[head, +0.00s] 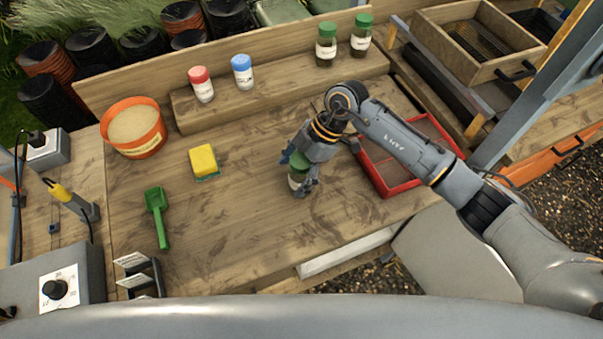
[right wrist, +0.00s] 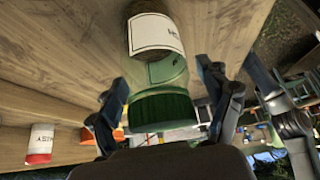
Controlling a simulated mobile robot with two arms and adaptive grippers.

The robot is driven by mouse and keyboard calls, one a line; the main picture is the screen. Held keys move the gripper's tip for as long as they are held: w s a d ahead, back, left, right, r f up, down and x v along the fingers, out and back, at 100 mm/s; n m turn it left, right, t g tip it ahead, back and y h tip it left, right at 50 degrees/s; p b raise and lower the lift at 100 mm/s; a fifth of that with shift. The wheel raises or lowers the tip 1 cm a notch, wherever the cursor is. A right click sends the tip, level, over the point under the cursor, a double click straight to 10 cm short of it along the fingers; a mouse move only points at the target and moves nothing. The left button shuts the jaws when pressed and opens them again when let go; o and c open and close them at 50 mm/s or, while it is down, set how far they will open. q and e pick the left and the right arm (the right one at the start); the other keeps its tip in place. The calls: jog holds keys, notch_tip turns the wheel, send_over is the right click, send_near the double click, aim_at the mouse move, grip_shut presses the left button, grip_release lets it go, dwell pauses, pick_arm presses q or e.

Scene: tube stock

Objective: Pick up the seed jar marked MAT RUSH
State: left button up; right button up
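A clear jar with a green lid (head: 297,166) is at the middle front of the bench, partly hidden by my right gripper (head: 303,177). In the right wrist view the fingers of my right gripper (right wrist: 165,92) stand on both sides of this jar (right wrist: 157,35), close to its lid and shoulder. Whether they press on it is unclear. Its white label shows only partly and I cannot read it whole. Two more green-lidded jars (head: 326,44) (head: 361,36), a red-lidded jar (head: 202,84) and a blue-lidded jar (head: 242,72) stand on the rear ledge, with labels too small to read. My left gripper is out of view.
A red tray (head: 371,178) lies right of the jar, under my right arm. A sponge (head: 204,161), a green scoop (head: 157,217) and an orange tub (head: 135,149) are to the left. The bench between scoop and jar is clear. A wooden sieve box (head: 440,20) is back right.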

jog(key=c, duration=1.2)
jog(key=shift+r, duration=0.15)
